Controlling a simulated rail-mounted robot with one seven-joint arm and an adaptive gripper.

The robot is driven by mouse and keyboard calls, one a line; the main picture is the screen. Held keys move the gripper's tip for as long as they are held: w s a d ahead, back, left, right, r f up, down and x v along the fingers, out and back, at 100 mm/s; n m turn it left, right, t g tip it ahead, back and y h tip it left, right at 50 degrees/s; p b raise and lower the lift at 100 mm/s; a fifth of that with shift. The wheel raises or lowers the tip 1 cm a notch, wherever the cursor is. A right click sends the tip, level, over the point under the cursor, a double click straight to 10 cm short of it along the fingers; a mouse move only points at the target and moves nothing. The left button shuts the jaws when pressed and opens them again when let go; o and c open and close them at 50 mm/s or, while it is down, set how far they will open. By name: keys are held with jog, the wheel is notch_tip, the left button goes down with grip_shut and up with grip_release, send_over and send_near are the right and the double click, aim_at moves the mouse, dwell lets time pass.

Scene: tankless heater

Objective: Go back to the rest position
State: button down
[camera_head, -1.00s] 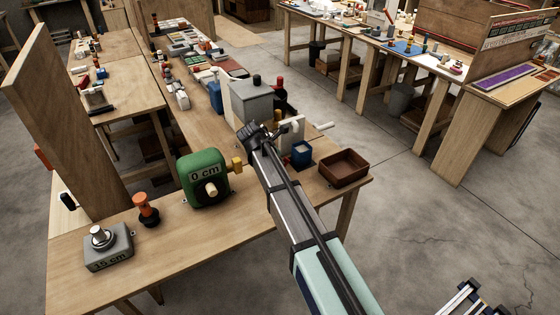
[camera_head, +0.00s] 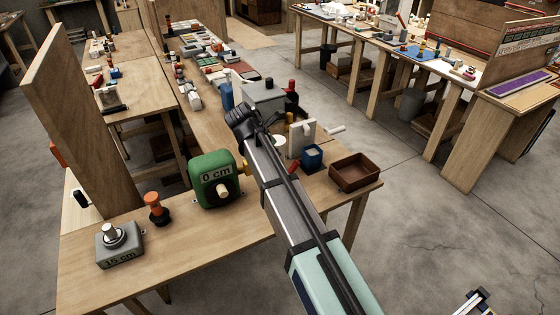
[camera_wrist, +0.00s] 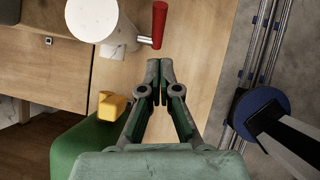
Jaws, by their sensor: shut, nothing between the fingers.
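In the wrist view my gripper (camera_wrist: 160,77) is shut, with its fingertips together and nothing between them. It is above the wooden workbench (camera_head: 190,248). A green box marked "0 cm" (camera_head: 216,180) stands on the bench, to the left of my arm in the head view. Its green side (camera_wrist: 70,150) and yellow knob (camera_wrist: 112,106) show at the lower left of the wrist view. In the head view my arm reaches up from the lower right over the bench, and its black joint hides part of the bench. The fingers are hard to make out there.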

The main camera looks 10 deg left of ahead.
jog(key=s+d+f+m+g, duration=0.1)
jog(key=d+f+m, duration=0.2)
jog(key=d+f, duration=0.2)
jog(key=s+d+f+m+g, duration=0.1)
jog(key=s+d+f+m, duration=0.1)
jog(key=d+f+m, duration=0.2)
jog(key=s+d+f+m, duration=0.2)
jog(key=d+f+m, duration=0.1)
jog(key=d+f, duration=0.2)
jog(key=shift+s+d+f+m+g+y, duration=0.15)
jog(key=shift+d+f+g+y, duration=0.05)
jog(key=shift+d, duration=0.3)
jog(key=shift+s+d+f+m+g+y, duration=0.1)
jog(key=shift+d+f+m+g+y, duration=0.1)
jog(key=shift+d, duration=0.25)
jog(key=s+d+f+m+g+y, duration=0.3)
jog(key=s+d+f+m, duration=1.25)
jog(key=s+m, duration=0.2)
jog(key=s+f+g, duration=0.3)
jog(key=s+f, duration=0.6)
jog(key=s, duration=0.4)
jog(key=s+f+g, duration=0.3)
jog(key=s+f, duration=0.5)
jog(key=s, duration=0.6)
jog(key=shift+s+a+f, duration=0.15)
jog(key=shift+s+f, duration=0.15)
jog(key=shift+f, duration=0.05)
